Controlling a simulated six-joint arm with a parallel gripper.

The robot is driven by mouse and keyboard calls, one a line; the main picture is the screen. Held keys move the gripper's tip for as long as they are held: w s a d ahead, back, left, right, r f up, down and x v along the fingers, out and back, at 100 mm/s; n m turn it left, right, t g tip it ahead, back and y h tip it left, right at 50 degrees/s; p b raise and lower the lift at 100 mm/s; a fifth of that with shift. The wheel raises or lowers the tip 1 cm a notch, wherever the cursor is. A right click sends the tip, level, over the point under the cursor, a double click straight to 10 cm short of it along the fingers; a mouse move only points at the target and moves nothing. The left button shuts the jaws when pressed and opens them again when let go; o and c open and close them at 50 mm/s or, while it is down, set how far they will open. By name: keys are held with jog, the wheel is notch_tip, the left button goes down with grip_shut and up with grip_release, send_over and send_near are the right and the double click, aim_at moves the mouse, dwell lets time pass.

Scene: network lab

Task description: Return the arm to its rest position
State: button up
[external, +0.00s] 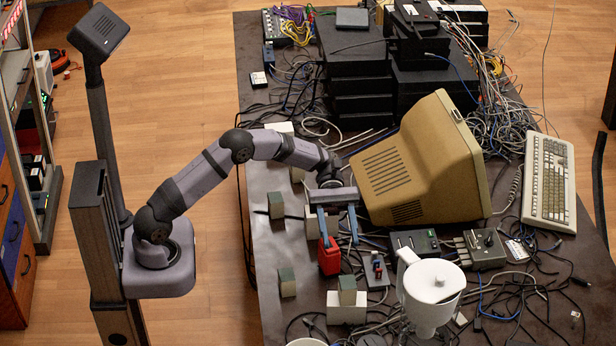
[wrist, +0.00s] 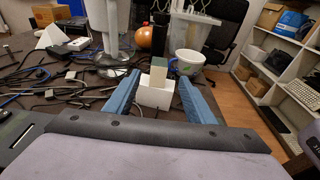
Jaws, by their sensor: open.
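My gripper (external: 338,238) is open over the table, its two blue fingers spread and pointing toward the bottom of the external view. Nothing is seen held between the fingers in the wrist view (wrist: 158,88). My arm reaches from its base on the left out over the table's left part. A white block (external: 346,314) with a smaller beige and green block (external: 347,284) on top stands ahead of the fingers. In the wrist view the white block (wrist: 155,97) and the small block (wrist: 158,70) appear between the fingers, farther off.
A red container (external: 329,258) stands close by the left finger. A beige monitor (external: 420,170) is just right of the gripper. Small green-topped blocks (external: 276,205) line the table's left edge. A white machine (external: 430,290), cables and a mug (wrist: 188,61) lie ahead.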

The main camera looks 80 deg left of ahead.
jog(key=shift+d, duration=0.1)
jog(key=s+d+f+m+y+p, duration=0.1)
jog(key=s+m+y, duration=0.1)
jog(key=s, duration=0.3)
jog(key=s+d+f+m+g+y+p, duration=0.1)
jog(key=s+f+m+y, duration=0.1)
jog(key=s+y, duration=0.1)
jog(key=s+d+f+m+g+y+p, duration=0.1)
jog(key=s+y, duration=0.2)
jog(key=s, duration=0.3)
jog(key=shift+s+f+m, duration=0.35)
jog(key=shift+f+m, duration=0.05)
jog(key=s+a+f+m+t+y+b, duration=0.1)
jog(key=s+a+f+m+y+b, duration=0.1)
jog(key=s+a+f+m+y, duration=0.3)
jog(key=s+a+f+m+t+y+b, duration=0.1)
jog(key=s+a+f+m+y, duration=0.15)
jog(key=s+m, duration=0.35)
notch_tip(320, 180, up, 14)
jog(key=m+p, duration=0.1)
jog(key=p, duration=1.2)
jog(key=shift+s+a+r+p, duration=0.15)
jog(key=shift+a+r+p, duration=0.05)
jog(key=shift+a+p, duration=0.1)
